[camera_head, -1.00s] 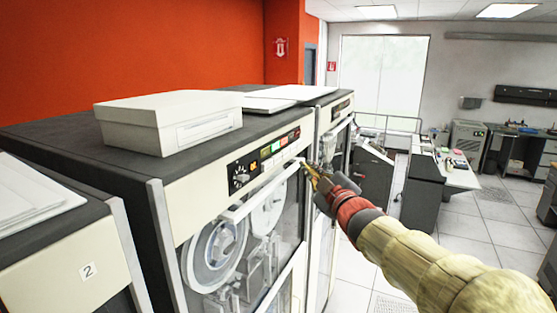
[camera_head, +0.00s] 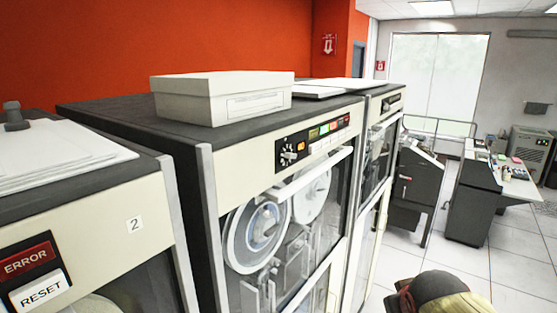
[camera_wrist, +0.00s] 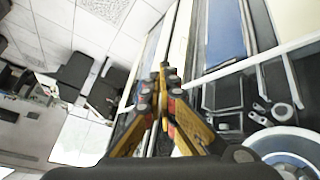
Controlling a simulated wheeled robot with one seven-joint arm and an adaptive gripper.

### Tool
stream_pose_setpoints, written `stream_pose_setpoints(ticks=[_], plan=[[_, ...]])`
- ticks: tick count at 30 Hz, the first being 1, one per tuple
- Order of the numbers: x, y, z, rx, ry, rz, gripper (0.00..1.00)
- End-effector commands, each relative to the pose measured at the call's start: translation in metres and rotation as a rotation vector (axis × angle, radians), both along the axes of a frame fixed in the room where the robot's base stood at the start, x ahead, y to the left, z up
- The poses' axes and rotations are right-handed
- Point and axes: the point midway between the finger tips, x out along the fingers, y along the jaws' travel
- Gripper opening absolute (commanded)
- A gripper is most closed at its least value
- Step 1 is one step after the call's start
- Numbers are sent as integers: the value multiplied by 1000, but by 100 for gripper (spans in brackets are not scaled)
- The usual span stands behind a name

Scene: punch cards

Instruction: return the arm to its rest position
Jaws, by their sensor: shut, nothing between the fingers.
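My arm shows at the bottom right of the head view, where only a dark rounded part and some yellow covering are visible; the fingers are hidden there. In the wrist view my gripper (camera_wrist: 165,78) shows with its yellow and dark fingers together and nothing between them. It is in free space in front of the tape cabinets. The tape cabinet (camera_head: 243,158) with reels behind glass stands at the middle of the head view. Its reel and glass door also show at the right of the wrist view.
A white box (camera_head: 205,103) sits on the cabinet top. At left, a cabinet marked 2 (camera_head: 100,222) has ERROR and RESET buttons (camera_head: 38,275) and papers (camera_head: 60,155) on top. A desk (camera_head: 510,185) and dark machine (camera_head: 415,190) stand at right. The floor (camera_head: 500,265) between is clear.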

Motion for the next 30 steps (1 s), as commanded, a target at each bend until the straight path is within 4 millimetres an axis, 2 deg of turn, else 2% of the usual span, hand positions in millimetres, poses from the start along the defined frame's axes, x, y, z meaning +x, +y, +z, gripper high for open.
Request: stream_pose_setpoints(ticks=[1,6,9,10,14,30], plan=[[-28,8,-27,35,47,-23,0],[-119,41,-92,158,193,-82,0],[-155,58,-121,203,225,-82,0],[-161,61,-127,213,220,-78,0],[-171,70,-141,223,170,-53,0],[-171,74,-145,219,132,-29,0]])
